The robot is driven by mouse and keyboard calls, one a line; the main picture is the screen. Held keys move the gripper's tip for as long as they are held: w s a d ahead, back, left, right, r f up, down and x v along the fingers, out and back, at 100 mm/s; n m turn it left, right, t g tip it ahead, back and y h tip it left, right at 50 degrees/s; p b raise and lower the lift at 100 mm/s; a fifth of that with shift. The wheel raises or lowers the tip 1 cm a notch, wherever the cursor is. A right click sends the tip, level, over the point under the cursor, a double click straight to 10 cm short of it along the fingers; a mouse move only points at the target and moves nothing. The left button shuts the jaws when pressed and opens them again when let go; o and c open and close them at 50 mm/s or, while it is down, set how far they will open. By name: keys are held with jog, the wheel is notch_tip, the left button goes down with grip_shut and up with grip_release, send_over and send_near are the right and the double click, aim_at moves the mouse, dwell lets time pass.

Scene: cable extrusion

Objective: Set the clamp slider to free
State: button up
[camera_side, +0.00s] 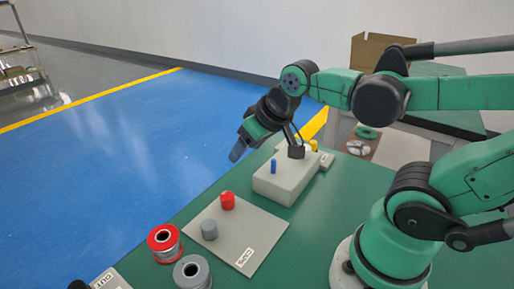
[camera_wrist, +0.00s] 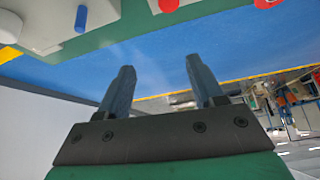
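A pale grey box (camera_side: 288,184) stands on the green table with a small blue upright peg (camera_side: 274,166) on top; this peg may be the clamp slider, but I see no readable label on it. The box (camera_wrist: 42,22) and the blue peg (camera_wrist: 81,19) also show at the upper left of the wrist view. My gripper (camera_side: 237,153) is raised above and left of the box, apart from it. In the wrist view my gripper (camera_wrist: 160,66) has its two fingers spread with nothing between them.
A grey plate (camera_side: 252,230) carries a red knob (camera_side: 227,201) and a grey knob (camera_side: 209,230). A red spool (camera_side: 164,242) and a grey spool (camera_side: 192,273) stand at the front. An open cardboard box (camera_side: 380,50) is behind my arm. The green table (camera_side: 300,262) has free room at the front right.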

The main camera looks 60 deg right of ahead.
jog(key=w+d+m+g+h, duration=0.1)
jog(key=w+d+m+g, duration=0.1)
jog(key=d+m, duration=0.35)
jog(key=m+g+y, duration=0.1)
jog(key=m+g, duration=0.3)
jog(key=m, duration=0.5)
send_over(313, 142)
notch_tip(313, 142, down, 6)
jog(key=shift+d+r, duration=0.1)
jog(key=shift+r, duration=0.15)
jog(key=shift+d+f, duration=0.1)
jog(key=shift+f, duration=2.7)
grip_shut()
